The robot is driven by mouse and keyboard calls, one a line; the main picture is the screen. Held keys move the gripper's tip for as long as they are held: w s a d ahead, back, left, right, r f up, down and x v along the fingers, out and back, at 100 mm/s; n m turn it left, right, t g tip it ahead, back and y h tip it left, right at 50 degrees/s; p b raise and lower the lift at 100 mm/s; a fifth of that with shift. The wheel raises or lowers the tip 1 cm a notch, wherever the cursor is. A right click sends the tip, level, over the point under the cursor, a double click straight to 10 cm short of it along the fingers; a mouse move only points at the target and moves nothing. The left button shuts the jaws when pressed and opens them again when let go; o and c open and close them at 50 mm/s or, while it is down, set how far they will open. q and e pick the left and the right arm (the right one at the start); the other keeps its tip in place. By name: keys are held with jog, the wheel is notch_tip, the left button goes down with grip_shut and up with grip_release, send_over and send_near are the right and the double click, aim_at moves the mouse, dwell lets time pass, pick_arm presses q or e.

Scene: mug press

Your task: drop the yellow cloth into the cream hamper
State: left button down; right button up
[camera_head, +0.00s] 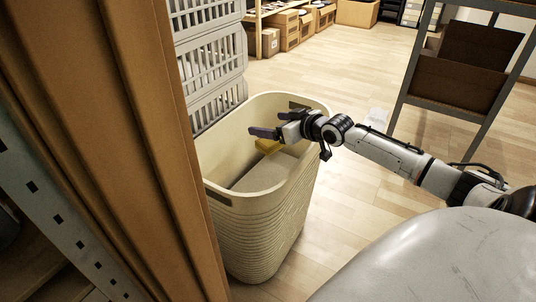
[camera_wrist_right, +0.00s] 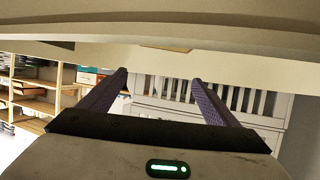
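The cream hamper (camera_head: 262,235) stands on the wooden floor in the middle of the head view, its top open. The yellow cloth (camera_head: 268,146) shows inside the hamper, near its far inner wall and below my right gripper; the hand partly covers it. My right gripper (camera_head: 265,123) is over the hamper's opening, reaching in from the right. In the right wrist view its two dark fingers (camera_wrist_right: 160,97) are wide apart with nothing between them. A small yellowish sliver shows near the top of that view; I cannot tell what it is. My left gripper is out of view.
Grey slatted crates (camera_head: 212,62) are stacked just behind the hamper. A brown upright panel (camera_head: 150,130) stands close on the left. A dark shelf rack (camera_head: 455,82) is at the right, and cardboard boxes (camera_head: 292,30) are at the back. The floor between is clear.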

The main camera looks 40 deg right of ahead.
dwell(0.3)
jog(key=shift+s+r, duration=0.1)
jog(key=shift+s, duration=0.15)
pick_arm(q)
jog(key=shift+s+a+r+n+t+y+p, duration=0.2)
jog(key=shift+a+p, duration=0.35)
jog(key=shift+p, duration=0.4)
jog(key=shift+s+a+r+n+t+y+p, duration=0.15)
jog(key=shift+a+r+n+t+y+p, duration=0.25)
jog(key=shift+p, duration=0.55)
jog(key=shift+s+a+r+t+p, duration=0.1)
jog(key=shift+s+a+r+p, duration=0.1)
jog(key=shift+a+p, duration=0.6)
pick_arm(e)
jog(key=v, duration=0.9)
jog(key=shift+s+r, duration=0.15)
jog(key=shift+s, duration=0.25)
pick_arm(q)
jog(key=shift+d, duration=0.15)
